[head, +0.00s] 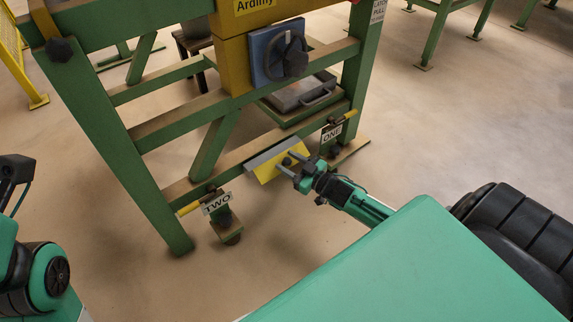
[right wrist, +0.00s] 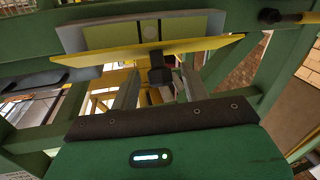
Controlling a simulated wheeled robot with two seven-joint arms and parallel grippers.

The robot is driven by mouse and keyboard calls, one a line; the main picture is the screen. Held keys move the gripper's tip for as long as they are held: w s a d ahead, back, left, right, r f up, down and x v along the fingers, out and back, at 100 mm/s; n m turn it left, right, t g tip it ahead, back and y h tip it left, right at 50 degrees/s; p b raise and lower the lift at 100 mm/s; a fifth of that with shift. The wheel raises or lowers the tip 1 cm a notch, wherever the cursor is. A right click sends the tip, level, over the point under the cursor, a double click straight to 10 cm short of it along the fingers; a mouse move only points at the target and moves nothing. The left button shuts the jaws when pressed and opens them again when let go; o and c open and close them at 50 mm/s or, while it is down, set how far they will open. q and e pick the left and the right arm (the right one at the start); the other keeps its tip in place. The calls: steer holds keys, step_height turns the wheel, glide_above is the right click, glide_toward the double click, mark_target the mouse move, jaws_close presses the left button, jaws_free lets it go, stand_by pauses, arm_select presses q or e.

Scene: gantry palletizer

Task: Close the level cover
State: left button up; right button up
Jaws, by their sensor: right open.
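The level cover (head: 276,167) is a yellow plate with a black knob, on a grey housing fixed to the green frame's lower beam. In the right wrist view the cover (right wrist: 100,55) juts out from the housing (right wrist: 75,38), and a pale green panel with a small round part shows behind it, so it stands open. The black knob (right wrist: 159,72) lies between the fingers of my right gripper (right wrist: 157,90). The fingers are apart; I cannot tell whether they touch the knob. In the head view my right gripper (head: 287,162) is at the cover's front. My left gripper is out of view.
Tags reading TWO (head: 216,203) and ONE (head: 332,133) hang beside yellow-handled parts on either side of the cover. A blue panel with a dark rotary handle (head: 294,58) is above. A grey case (head: 302,92) lies behind the beam. The floor in front is clear.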

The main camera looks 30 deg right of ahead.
steer(key=shift+w+a, duration=0.2)
steer(key=shift+w, duration=0.45)
